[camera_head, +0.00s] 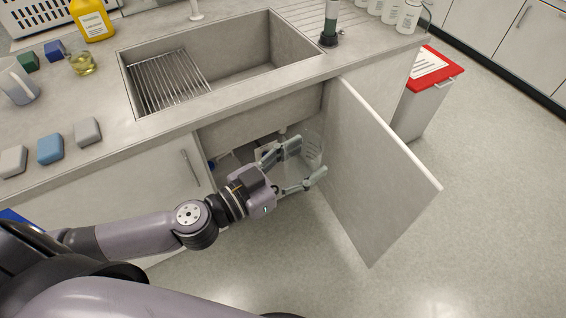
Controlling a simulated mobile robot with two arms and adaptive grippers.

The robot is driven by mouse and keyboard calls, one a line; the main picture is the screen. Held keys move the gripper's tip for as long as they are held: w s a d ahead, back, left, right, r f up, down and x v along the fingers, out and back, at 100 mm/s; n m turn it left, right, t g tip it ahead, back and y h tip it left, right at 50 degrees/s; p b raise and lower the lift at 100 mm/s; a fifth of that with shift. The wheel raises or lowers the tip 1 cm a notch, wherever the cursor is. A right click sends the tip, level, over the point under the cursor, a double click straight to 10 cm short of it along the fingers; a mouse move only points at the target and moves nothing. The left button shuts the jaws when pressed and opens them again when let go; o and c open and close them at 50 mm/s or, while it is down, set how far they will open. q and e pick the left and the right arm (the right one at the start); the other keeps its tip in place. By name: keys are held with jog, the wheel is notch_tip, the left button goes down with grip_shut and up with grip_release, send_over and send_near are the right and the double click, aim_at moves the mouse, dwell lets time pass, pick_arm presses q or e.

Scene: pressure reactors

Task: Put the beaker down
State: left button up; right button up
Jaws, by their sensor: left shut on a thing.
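My left gripper (305,163) reaches to the front of the open cabinet under the sink. It is shut on a clear glass beaker (314,148), whose marked wall shows faintly between and just beyond the fingertips. The beaker is held in front of the cabinet opening, close to the inner face of the open door (375,175). Its base and contents are hard to make out. My right gripper is not in view.
The sink (240,75) with a wire rack (168,82) is set in the counter above. A small beaker of yellow liquid (83,64), a yellow bottle (92,22) and several coloured blocks stand on the left counter. A red-lidded bin (440,68) stands right. The floor is clear.

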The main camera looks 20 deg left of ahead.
pick_arm(q)
jog(key=w+d+r+m+g+h, duration=0.2)
jog(key=w+d+m+g+h, duration=0.1)
jog(key=d+m+g+h, duration=0.2)
jog(key=shift+w+d+r+m+g+h, duration=0.2)
jog(key=shift+w+d+m+g+h, duration=0.15)
jog(key=shift+d+g, duration=0.75)
